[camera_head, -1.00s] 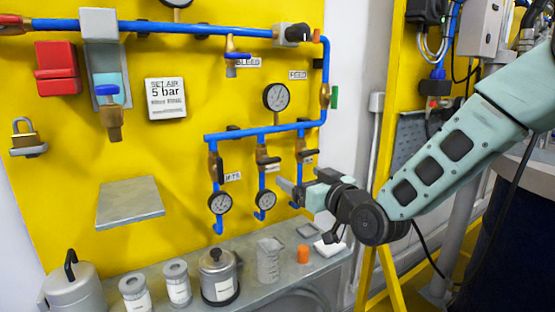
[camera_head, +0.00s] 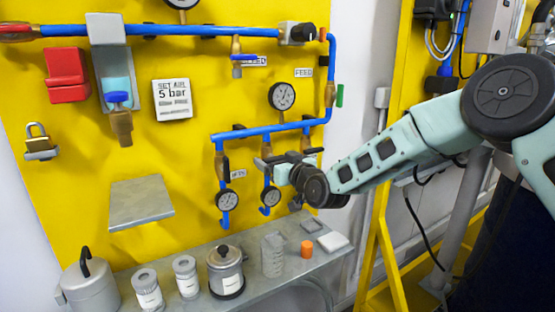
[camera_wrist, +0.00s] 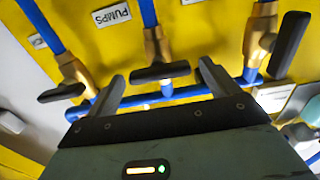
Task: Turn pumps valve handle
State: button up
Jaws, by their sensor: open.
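The pumps valve shows in the wrist view as a brass body with a black bar handle (camera_wrist: 160,72), beside the PUMPS label (camera_wrist: 112,14). The handle lies crosswise to its blue pipe. My gripper (camera_wrist: 162,74) is open, with one finger on each side of this handle; I cannot tell whether either finger touches it. In the head view my gripper (camera_head: 268,164) is at the middle of the three lower branches and hides most of that valve.
Neighbouring valves with black handles stand close on the left (camera_wrist: 62,93) and right (camera_wrist: 288,45) in the wrist view. Gauges (camera_head: 271,196) hang below the branches.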

jog(key=c, duration=1)
jog(key=shift+f+b, duration=0.1)
jog(key=shift+b, duration=0.35)
jog(key=n+b, duration=0.6)
jog(key=b, duration=0.1)
jog(key=n+b, duration=0.6)
jog(key=b, duration=0.2)
jog(key=n+b, duration=0.6)
jog(key=b, duration=0.1)
jog(key=shift+s+a+f+b, duration=0.15)
jog(key=shift+s+f+b, duration=0.1)
jog(key=shift+b, duration=0.15)
jog(key=o, duration=1)
